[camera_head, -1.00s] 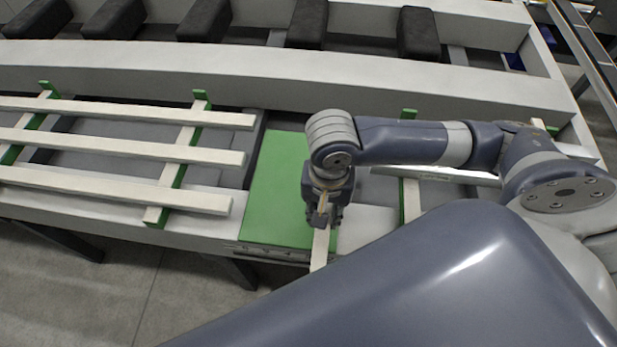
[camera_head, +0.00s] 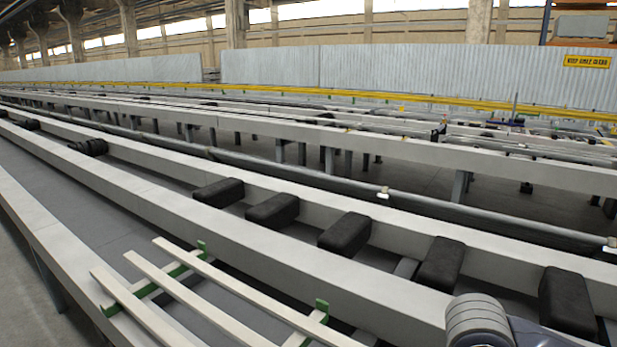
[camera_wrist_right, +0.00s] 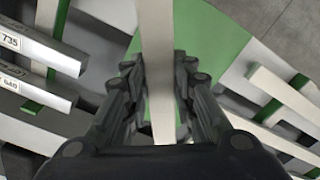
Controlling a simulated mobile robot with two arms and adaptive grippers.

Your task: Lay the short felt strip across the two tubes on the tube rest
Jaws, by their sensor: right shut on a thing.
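My right gripper (camera_wrist_right: 161,85) shows in the right wrist view, its two fingers shut on a pale cream strip (camera_wrist_right: 155,25). The strip runs from the top edge of the picture down between the fingers, above a green surface. Two light grey labelled tubes (camera_wrist_right: 45,54) and (camera_wrist_right: 38,92) lie side by side at the left, apart from the gripper, on a green rest (camera_wrist_right: 60,18). One label reads 735. In the head view the gripper and strip are out of the picture; only part of my right arm shows at the bottom right. My left gripper is in neither view.
The green mat (camera_wrist_right: 205,40) lies below the gripper. Longer cream strips (camera_wrist_right: 285,95) rest on green supports at the right; several also show in the head view (camera_head: 185,295). Black blocks (camera_head: 345,233) stand along the grey runout table (camera_head: 255,258) beyond them.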

